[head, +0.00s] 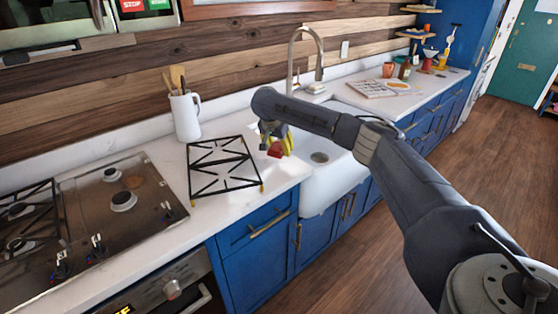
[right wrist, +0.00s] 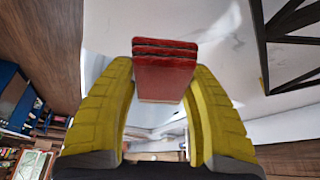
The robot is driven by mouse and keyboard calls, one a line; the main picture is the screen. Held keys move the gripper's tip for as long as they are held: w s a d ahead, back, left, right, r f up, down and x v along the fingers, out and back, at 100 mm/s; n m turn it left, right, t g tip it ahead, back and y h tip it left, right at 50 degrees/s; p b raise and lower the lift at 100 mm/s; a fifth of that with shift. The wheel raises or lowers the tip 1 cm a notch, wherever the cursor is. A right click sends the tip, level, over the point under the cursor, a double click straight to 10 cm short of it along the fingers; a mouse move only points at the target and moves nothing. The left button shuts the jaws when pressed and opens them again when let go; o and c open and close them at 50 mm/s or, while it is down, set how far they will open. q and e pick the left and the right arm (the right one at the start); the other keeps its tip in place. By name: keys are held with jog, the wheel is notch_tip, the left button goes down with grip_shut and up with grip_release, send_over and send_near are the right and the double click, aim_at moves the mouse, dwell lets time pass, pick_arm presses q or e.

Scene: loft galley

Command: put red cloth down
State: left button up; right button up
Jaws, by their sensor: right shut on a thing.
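My right gripper (head: 275,146) is shut on the red cloth (head: 275,151), a small folded stack. In the right wrist view the red cloth (right wrist: 165,75) sits between the two yellow fingers (right wrist: 163,95), with its folded layers facing up in the picture. In the head view the gripper and cloth are near the left side of the sink, beside the black grate. The wrist view shows white surface behind the cloth. I cannot tell whether the cloth touches anything below. My left gripper is not in view.
A black burner grate (head: 224,167) lies on the white counter, left of the gripper. A white pitcher (head: 186,117) with wooden utensils stands behind it. The white sink (head: 330,181) with a tall faucet (head: 291,62) is to the right. The stovetop (head: 113,214) is at left.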

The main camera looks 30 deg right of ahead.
aim_at(280, 163)
jog(key=shift+f, duration=2.85)
jog(key=shift+s+f, duration=0.1)
jog(key=shift+f, duration=0.3)
jog(key=o, duration=0.7)
jog(key=shift+o, duration=1.4)
jog(key=shift+f, duration=0.15)
jog(key=shift+r, duration=0.25)
jog(key=v, duration=1.2)
jog(key=shift+r, duration=0.35)
